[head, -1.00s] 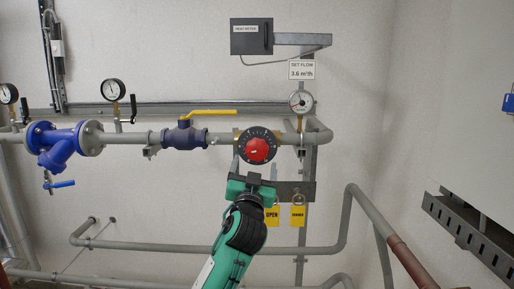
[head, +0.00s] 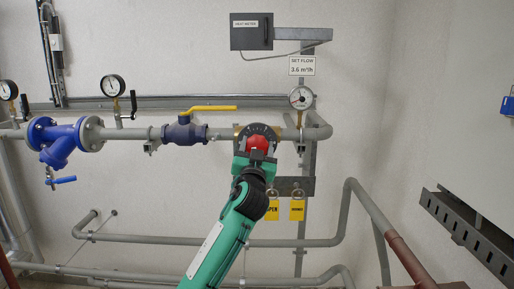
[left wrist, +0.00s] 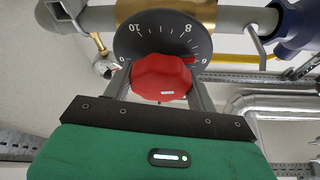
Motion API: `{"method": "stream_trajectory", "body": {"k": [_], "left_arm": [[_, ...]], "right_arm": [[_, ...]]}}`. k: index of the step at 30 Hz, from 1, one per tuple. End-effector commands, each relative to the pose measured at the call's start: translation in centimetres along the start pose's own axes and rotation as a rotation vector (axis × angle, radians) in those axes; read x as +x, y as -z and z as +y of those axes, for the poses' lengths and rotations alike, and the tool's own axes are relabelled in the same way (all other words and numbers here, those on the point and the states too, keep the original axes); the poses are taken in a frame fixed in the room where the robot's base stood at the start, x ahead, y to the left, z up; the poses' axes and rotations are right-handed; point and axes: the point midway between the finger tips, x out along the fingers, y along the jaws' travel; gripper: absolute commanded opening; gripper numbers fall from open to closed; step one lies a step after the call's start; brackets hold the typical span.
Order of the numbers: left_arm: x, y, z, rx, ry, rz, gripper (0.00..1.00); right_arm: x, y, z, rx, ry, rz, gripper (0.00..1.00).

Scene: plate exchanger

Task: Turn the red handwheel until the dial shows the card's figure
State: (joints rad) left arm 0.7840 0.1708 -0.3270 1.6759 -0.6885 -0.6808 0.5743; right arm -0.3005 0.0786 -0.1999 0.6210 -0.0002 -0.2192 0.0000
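The red handwheel (head: 257,142) sits on a dark scale disc (left wrist: 127,40) on the pipe. It fills the middle of the left wrist view (left wrist: 160,78). My left gripper (head: 256,150) is at the handwheel from below, with one finger on each side of it in the left wrist view (left wrist: 160,88). I cannot tell whether the fingers touch its rim. The round dial (head: 301,98) is to the right of the handwheel; its red needle is too small to read. The card (head: 302,66) above it reads SET FLOW 3.6 m³/h. My right gripper is not in view.
A blue valve with a yellow lever (head: 208,109) is left of the handwheel. Yellow tags (head: 297,210) hang below right from a bracket. A grey meter box (head: 251,32) is above. Pipes (head: 200,243) run low along the wall.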

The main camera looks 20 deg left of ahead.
Motion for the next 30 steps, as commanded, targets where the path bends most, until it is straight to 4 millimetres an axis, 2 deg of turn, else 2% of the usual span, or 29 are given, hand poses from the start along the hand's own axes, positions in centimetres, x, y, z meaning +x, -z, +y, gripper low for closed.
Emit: {"method": "stream_trajectory", "body": {"k": [11,30], "left_arm": [[0.1,0.1,-0.1,0.041,-0.018,-0.001,0.35],[0.1,0.3,-0.1,0.413,-0.172,-0.002,0.35]], "right_arm": [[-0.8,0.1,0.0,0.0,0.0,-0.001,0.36],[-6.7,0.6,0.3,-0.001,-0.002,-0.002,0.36]]}}
